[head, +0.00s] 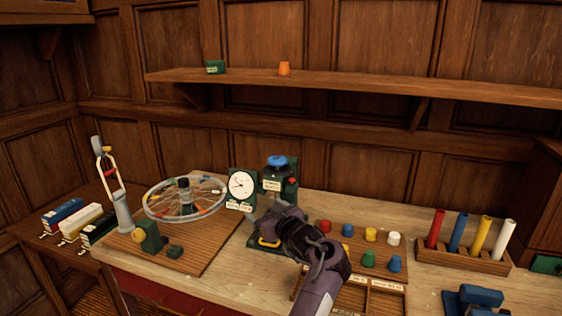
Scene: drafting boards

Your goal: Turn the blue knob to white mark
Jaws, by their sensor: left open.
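The blue knob (278,161) sits on top of a dark green device at the middle of the head view, beside a round white dial (242,184). A small label and a red part show on the device below the knob. I cannot make out the white mark. My left gripper (282,206) is in front of the device, below the knob and apart from it. It is open, with its fingers small and partly hidden by the arm. It covers part of the device's lower front. My right gripper is not in view.
A spoked wheel (156,206) on a wooden board stands left of the device. A tray of coloured pegs (370,236) lies right of my arm. A rack of coloured tubes (462,256) stands farther right. A wall shelf (370,84) runs above the bench.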

